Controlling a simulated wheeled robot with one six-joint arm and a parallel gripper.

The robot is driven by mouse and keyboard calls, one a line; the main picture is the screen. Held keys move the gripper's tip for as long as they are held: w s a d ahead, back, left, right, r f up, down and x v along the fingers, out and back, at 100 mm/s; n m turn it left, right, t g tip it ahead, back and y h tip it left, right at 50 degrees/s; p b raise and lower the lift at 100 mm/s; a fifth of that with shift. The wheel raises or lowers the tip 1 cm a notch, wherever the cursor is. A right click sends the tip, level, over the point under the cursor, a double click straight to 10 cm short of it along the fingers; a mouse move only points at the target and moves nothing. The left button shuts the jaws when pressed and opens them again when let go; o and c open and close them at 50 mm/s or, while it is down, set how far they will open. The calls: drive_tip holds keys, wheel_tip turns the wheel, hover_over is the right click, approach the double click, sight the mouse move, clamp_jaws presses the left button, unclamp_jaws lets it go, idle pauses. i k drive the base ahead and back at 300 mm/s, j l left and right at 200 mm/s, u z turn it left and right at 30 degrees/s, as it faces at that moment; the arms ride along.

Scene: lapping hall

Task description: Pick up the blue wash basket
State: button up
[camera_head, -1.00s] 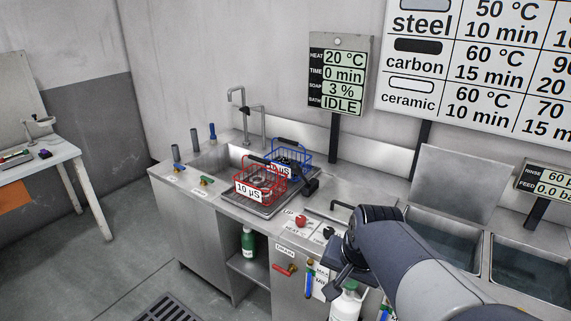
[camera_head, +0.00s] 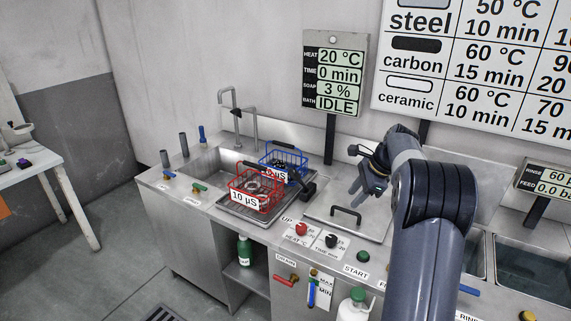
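The blue wash basket (camera_head: 296,154) stands on the metal drain tray (camera_head: 228,205) beside the sink, behind a red basket. It has a dark handle on top and a white label, partly hidden by the red basket. Dark items show inside it. My gripper (camera_head: 357,172) is to the right of the blue basket, above the closed bath lid and apart from the basket. I see nothing held in it, but the fingers are small and seen at an angle, so their opening is unclear.
The red basket (camera_head: 257,200), labelled 10 µS, stands in front of the blue one. A tap (camera_head: 236,112) rises behind the sink (camera_head: 205,165). The display post (camera_head: 331,140) stands behind and right of the baskets. A lid handle (camera_head: 346,214) sticks up below my gripper.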

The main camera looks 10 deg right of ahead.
sight(283, 176)
drive_tip(key=i+j+z, duration=0.1)
drive_tip(key=i+j, duration=0.15)
drive_tip(key=i+j+z, duration=0.15)
drive_tip(key=i+j, duration=0.15)
drive_tip(key=i+j+z, duration=0.25)
drive_tip(key=i+j, duration=0.2)
drive_tip(key=j, duration=0.2)
drive_tip(key=i+j+z, duration=0.1)
drive_tip(key=j, duration=0.25)
drive_tip(key=i+j+z, duration=0.15)
drive_tip(key=i+j, duration=0.15)
drive_tip(key=i+j+z, duration=0.1)
drive_tip(key=j, duration=0.35)
drive_tip(key=i+j+z, duration=0.1)
drive_tip(key=i+j, duration=0.15)
drive_tip(key=j, duration=0.2)
